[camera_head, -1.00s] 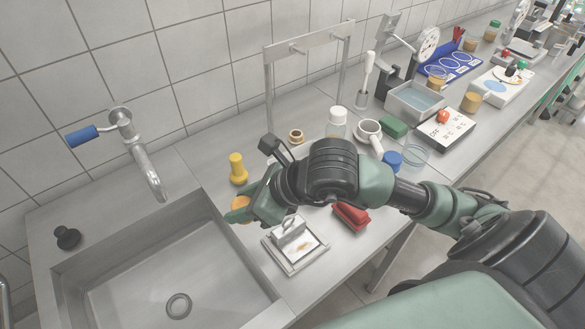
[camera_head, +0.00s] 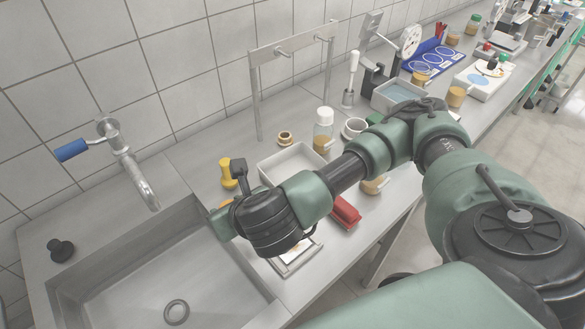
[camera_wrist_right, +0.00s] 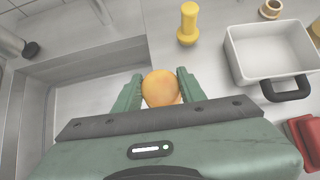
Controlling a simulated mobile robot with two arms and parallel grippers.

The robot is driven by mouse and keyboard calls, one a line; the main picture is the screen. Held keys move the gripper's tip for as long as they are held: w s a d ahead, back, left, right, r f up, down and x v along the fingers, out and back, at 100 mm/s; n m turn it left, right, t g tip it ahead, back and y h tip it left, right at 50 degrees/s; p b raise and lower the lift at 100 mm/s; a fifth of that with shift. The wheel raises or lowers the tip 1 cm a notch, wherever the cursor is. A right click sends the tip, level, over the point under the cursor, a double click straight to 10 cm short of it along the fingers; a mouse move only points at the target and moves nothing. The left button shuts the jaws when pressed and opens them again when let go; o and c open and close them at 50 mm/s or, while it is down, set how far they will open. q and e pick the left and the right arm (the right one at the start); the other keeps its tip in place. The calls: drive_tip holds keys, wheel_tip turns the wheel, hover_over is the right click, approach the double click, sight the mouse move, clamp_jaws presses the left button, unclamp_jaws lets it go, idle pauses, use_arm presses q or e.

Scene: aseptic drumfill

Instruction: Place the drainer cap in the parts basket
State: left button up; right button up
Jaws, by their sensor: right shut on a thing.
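A round orange-tan piece (camera_wrist_right: 161,88), which I take to be the drainer cap, sits between the fingers of my right gripper (camera_wrist_right: 160,92). The gripper is shut on it, above the counter strip by the sink's edge. In the head view, my right gripper (camera_head: 221,222) points left and largely hides the piece. A white rectangular tub with a black handle, likely the parts basket (camera_wrist_right: 270,50), stands to the right of the gripper in the wrist view. In the head view, the tub (camera_head: 291,162) is just beyond my wrist and looks empty. My left gripper is not in view.
A yellow knobbed piece (camera_head: 228,173) stands between sink and tub. A brown ring (camera_head: 285,138) and a bottle (camera_head: 323,130) stand behind the tub. A red folded item (camera_head: 345,212) lies in front. The sink (camera_head: 120,270) is open at left.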

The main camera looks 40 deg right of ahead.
drive_tip(key=shift+w+d+m+h, duration=0.3)
drive_tip(key=shift+m+h, duration=0.4)
drive_tip(key=shift+m, duration=0.2)
drive_tip(key=d+m+h, duration=0.1)
drive_tip(key=m+h, duration=0.1)
wheel_tip(320, 180, up, 10)
drive_tip(key=m+g+h+p, duration=0.3)
drive_tip(key=m+g+h, duration=0.45)
drive_tip(key=m, duration=0.65)
hover_over(283, 173)
drive_tip(key=s+a, duration=0.1)
drive_tip(key=s, duration=0.1)
drive_tip(key=g+y, duration=0.2)
drive_tip(key=shift+t, duration=0.25)
drive_tip(key=f, duration=1.4)
drive_tip(key=shift+s+a+f+b, duration=0.15)
drive_tip(key=shift+a+b, duration=0.05)
drive_tip(key=shift+b, duration=0.15)
wheel_tip(283, 173, down, 4)
drive_tip(key=shift+r+p, duration=0.1)
drive_tip(key=shift+p, duration=0.3)
drive_tip(key=shift+f, duration=0.6)
drive_tip(key=shift+f, duration=0.1)
